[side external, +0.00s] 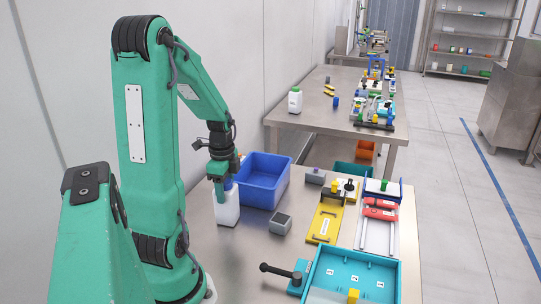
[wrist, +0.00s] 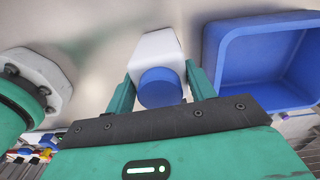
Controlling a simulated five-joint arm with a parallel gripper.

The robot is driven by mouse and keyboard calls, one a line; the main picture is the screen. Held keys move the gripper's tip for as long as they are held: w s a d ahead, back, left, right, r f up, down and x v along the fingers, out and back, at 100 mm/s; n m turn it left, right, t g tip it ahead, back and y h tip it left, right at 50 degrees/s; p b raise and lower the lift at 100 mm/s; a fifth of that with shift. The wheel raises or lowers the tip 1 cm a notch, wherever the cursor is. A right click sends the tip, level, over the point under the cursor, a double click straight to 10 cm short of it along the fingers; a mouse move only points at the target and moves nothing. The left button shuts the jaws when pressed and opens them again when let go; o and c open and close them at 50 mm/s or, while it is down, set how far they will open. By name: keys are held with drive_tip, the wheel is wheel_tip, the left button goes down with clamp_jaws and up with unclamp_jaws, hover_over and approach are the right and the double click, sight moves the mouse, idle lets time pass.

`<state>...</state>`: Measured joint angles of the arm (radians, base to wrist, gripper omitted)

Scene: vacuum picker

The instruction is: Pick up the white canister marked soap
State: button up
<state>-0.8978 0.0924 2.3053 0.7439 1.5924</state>
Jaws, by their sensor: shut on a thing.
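The white canister (side external: 227,208) stands on the steel table under my gripper (side external: 221,186) in the side view. In the wrist view the white canister (wrist: 156,48) shows its blue cap (wrist: 160,87) toward the camera. The two green fingers of my gripper (wrist: 158,85) are shut on it, one on each side. I cannot read any soap mark from these views. In the side view the fingers cover the canister's top, and I cannot tell whether its base touches the table.
A blue bin (side external: 264,181) is close at the canister's right, also in the wrist view (wrist: 212,60). A grey block (side external: 280,223) lies in front of the bin. A yellow fixture (side external: 325,224) and a teal tray (side external: 318,268) are further right. Another white canister (side external: 295,101) stands on the far table.

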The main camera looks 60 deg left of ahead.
drive_tip(key=shift+r, duration=0.1)
drive_tip(key=shift+r, duration=0.7)
drive_tip(key=r, duration=0.3)
drive_tip(key=shift+w+d, duration=0.15)
drive_tip(key=shift+d, duration=0.05)
drive_tip(key=w+d+r, duration=0.4)
drive_tip(key=d+r, duration=0.2)
drive_tip(key=d, duration=0.4)
drive_tip(key=shift+d+r, duration=0.25)
